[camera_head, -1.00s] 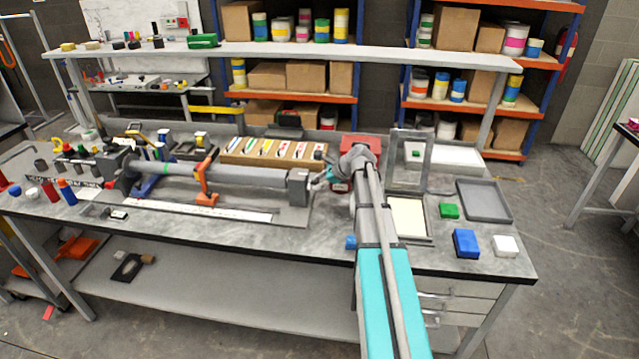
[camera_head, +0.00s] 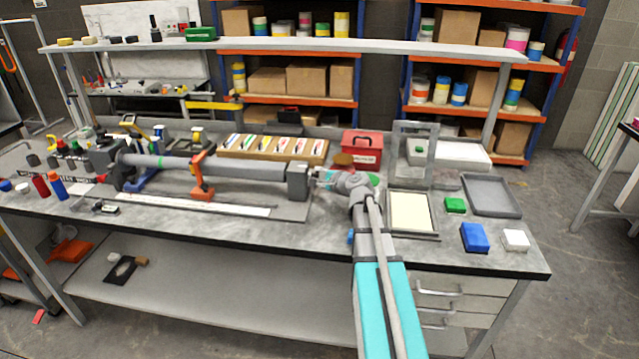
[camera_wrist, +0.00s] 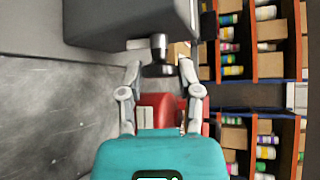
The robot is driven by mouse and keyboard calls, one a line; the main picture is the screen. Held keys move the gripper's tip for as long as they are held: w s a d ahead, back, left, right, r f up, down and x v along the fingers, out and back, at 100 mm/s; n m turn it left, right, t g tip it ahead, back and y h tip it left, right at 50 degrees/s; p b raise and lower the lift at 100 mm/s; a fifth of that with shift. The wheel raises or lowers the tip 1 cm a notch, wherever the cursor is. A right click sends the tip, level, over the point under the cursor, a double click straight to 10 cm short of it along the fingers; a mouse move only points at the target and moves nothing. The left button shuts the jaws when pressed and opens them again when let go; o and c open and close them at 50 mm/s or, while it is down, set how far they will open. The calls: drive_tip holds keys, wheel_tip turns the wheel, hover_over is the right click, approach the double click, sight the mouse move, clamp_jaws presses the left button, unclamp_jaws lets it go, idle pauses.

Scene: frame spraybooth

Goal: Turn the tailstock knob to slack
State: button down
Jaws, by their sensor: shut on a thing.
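The tailstock (camera_head: 298,182) is a dark grey block at the right end of a long grey tube (camera_head: 235,170) on the bench. In the wrist view the tailstock (camera_wrist: 130,22) fills the top. Its knob (camera_wrist: 158,70), dark on a short metal stem, sticks out between my fingertips. In the head view my gripper (camera_head: 324,178) reaches in from the right, at the tailstock's right face. The knob is mostly hidden there, and its turn angle cannot be read.
A red toolbox (camera_head: 362,150) stands behind my wrist. A framed panel (camera_head: 410,212), a grey tray (camera_head: 490,196) and green, blue and white blocks lie to the right. An orange clamp (camera_head: 201,180) stands at the tube. The bench front near the tailstock is mostly clear.

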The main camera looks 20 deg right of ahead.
drive_tip(key=n+t+b, duration=0.1)
drive_tip(key=b, duration=0.1)
drive_tip(key=f+n+t+b, duration=0.1)
drive_tip(key=n+t+b, duration=0.1)
drive_tip(key=b, duration=0.1)
drive_tip(key=shift+s+b, duration=0.1)
drive_tip(key=shift+b, duration=0.2)
drive_tip(key=shift+r+n+t+b, duration=0.15)
drive_tip(key=shift+n+t+b, duration=0.55)
drive_tip(key=shift+b, duration=0.15)
drive_tip(key=shift+r+y, duration=0.1)
drive_tip(key=shift+y, duration=0.2)
drive_tip(key=shift+c, duration=1.6)
unclamp_jaws()
drive_tip(key=shift+r+m+g+p, duration=0.2)
drive_tip(key=shift+m+g+p, duration=0.15)
drive_tip(key=shift+p, duration=0.5)
drive_tip(key=shift+r+m+g+p, duration=0.1)
drive_tip(key=shift+m+g+p, duration=0.5)
drive_tip(key=shift+p, duration=0.55)
